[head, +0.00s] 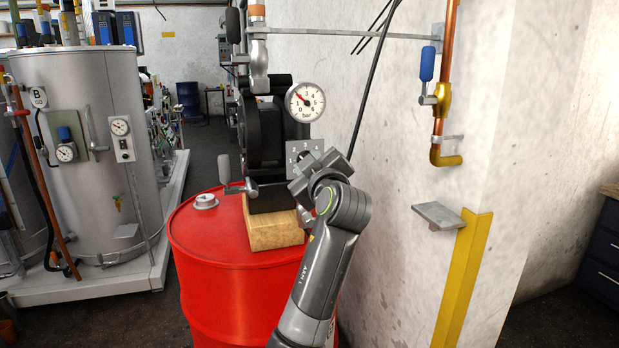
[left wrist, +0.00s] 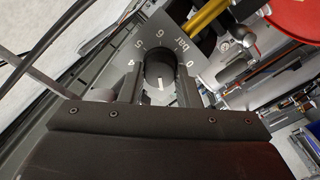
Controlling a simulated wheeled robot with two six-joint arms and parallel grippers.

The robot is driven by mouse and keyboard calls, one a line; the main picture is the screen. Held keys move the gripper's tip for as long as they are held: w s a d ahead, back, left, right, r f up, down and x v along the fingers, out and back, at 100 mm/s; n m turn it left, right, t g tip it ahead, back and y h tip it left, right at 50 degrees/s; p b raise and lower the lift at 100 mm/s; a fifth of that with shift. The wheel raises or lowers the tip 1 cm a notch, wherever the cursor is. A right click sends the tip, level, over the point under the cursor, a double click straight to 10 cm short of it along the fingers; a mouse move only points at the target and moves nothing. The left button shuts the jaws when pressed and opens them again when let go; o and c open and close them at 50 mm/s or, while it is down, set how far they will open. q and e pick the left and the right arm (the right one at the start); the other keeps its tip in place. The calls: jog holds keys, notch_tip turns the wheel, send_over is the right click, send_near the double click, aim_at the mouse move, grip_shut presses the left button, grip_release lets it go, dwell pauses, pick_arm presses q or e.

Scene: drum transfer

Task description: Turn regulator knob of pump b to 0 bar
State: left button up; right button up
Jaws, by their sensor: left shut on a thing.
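My left gripper (left wrist: 160,78) is shut on the knob, one finger on each side. In the head view, my left gripper (head: 318,165) covers the knob below the scale plate (head: 305,152). The round pressure gauge (head: 305,102) has a red needle pointing up-left, near 2. My right gripper is not in view.
The black pump (head: 265,130) stands on a wooden block (head: 275,232) on a red drum (head: 235,270). A grey lever handle (head: 224,168) is left of the pump. A white wall (head: 400,150) with a small grey shelf (head: 440,215) lies right. A steel tank (head: 90,150) stands left.

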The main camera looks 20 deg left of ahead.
pick_arm(q)
jog(key=shift+f+n+g+y+b, duration=0.15)
jog(key=shift+n+b, duration=2.1)
jog(key=shift+n, duration=2)
jog(key=shift+f+n+g+y+b, duration=0.15)
jog(key=shift+n+b, duration=2.05)
jog(key=shift+n, duration=2.05)
jog(key=shift+r, duration=0.1)
jog(key=o, duration=1)
jog(key=shift+c, duration=0.2)
